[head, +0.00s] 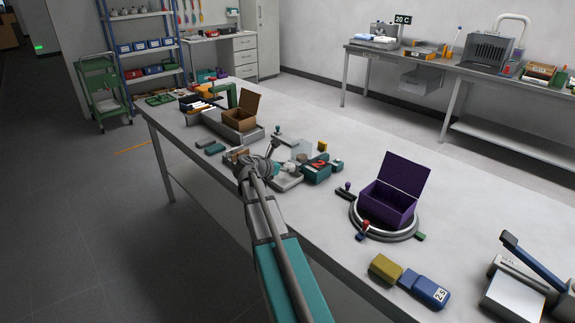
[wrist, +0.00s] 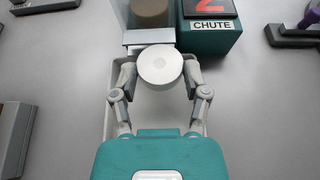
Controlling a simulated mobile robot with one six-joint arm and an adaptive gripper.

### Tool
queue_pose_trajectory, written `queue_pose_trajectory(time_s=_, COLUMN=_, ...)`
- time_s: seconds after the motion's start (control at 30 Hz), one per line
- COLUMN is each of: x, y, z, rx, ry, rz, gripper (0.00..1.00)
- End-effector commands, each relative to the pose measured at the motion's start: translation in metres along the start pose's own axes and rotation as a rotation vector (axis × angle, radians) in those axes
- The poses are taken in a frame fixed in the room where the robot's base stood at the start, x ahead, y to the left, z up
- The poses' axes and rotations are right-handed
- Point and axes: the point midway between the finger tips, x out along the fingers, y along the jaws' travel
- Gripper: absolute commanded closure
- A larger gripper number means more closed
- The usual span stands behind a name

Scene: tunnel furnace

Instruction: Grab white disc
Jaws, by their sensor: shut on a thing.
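A pale tray (wrist: 106,112) lies below the fingers. In the head view my arm reaches over the bench to the tray area, and the wrist hides much of my gripper there. The disc is too small there to make out surely.
A teal box marked CHUTE (wrist: 210,42) stands just beyond the disc to the right, and a clear holder with a brown cylinder (wrist: 150,12) is beside it. On the bench (head: 330,225) are a purple open box (head: 392,204) and a brown open box (head: 238,120).

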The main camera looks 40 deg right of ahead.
Motion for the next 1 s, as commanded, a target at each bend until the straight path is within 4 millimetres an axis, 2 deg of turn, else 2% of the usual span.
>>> queue_pose_trajectory(time_s=0.03, x=-0.009, y=-0.007, z=0.01, rx=0.0, ry=0.0, rz=0.0, gripper=0.87)
queue_pose_trajectory(time_s=0.4, x=-0.042, y=-0.038, z=0.043, rx=0.0, ry=0.0, rz=0.0, gripper=0.87)
queue_pose_trajectory(time_s=0.5, x=-0.057, y=-0.061, z=0.045, rx=0.0, ry=0.0, rz=-0.001, gripper=0.87)
queue_pose_trajectory(time_s=0.7, x=-0.078, y=-0.09, z=0.052, rx=0.0, ry=0.0, rz=-0.001, gripper=0.87)
queue_pose_trajectory(time_s=1.0, x=-0.093, y=-0.11, z=0.056, rx=0.0, ry=0.0, rz=-0.001, gripper=0.87)
